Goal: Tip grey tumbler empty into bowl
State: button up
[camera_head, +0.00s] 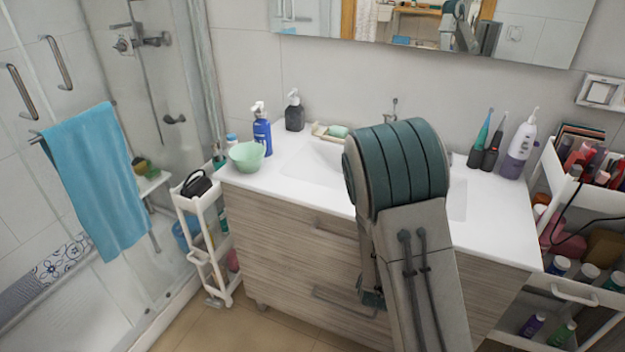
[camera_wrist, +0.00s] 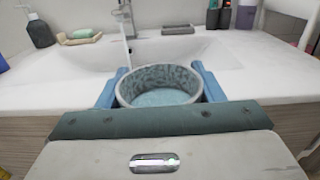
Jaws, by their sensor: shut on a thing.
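My gripper (camera_wrist: 160,76) has its two blue fingers on either side of a grey tumbler (camera_wrist: 159,71) and is shut on it. The tumbler looks upright, with its round mouth facing the wrist camera. Its inside wall is mottled grey, and a pale blue-green surface shows inside; I cannot tell what it is. A light green bowl (camera_head: 247,156) stands on the left end of the white counter in the head view, well to the left of my arm. The bowl is out of the wrist view.
A blue pump bottle (camera_head: 262,130) stands just behind the bowl, and a dark dispenser (camera_head: 295,112) farther back. A soap dish (camera_head: 328,132) lies by the sink (camera_head: 312,166). Toothbrushes and a white-purple bottle (camera_head: 519,146) stand at the right. A slim white cart (camera_head: 202,205) is left of the cabinet.

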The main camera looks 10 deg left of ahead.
aim_at(247, 158)
jog(key=u, duration=1.55)
jog(key=i, duration=0.95)
jog(key=z, duration=0.05)
